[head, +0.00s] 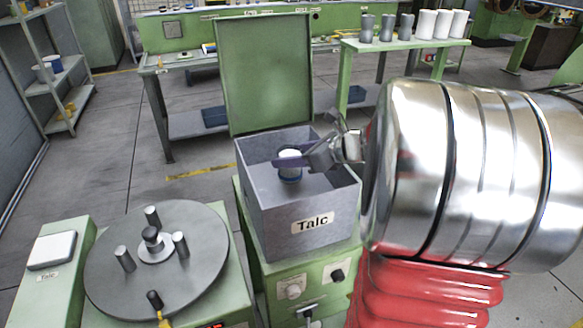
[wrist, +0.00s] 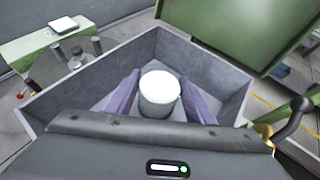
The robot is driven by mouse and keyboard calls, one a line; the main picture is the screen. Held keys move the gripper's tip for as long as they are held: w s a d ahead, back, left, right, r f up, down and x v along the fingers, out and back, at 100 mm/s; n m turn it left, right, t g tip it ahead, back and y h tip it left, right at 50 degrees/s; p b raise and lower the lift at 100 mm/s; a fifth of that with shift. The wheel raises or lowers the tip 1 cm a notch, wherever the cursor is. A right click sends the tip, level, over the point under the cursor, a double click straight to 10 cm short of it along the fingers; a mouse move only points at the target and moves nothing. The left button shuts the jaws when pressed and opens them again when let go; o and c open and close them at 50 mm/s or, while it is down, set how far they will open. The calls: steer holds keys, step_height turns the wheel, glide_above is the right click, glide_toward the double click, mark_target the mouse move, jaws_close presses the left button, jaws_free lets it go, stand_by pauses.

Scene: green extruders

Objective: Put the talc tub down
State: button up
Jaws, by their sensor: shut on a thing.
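The talc tub (head: 290,174) is a small white cylinder with a blue band low on its side in the head view. It is inside the open grey box labelled Talc (head: 268,228), below the level of the rim. My gripper (head: 290,162) reaches into the box from the right and is shut on the tub. In the wrist view the tub (wrist: 160,94) stands between the two purple fingers of my gripper (wrist: 160,98). I cannot tell whether the tub's base touches the box floor.
The box's green lid (head: 264,75) stands open at the back. A round grey turntable (head: 105,262) with upright pegs is to the left, beside a small scale (head: 51,250). A green table (head: 405,43) with grey and white cups stands behind. The box walls surround my gripper closely.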

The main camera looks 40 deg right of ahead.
steer(key=shift+f, duration=0.1)
steer(key=shift+f, duration=1.75)
steer(key=o, duration=1.2)
steer(key=shift+f, duration=0.15)
steer(key=v, duration=1.2)
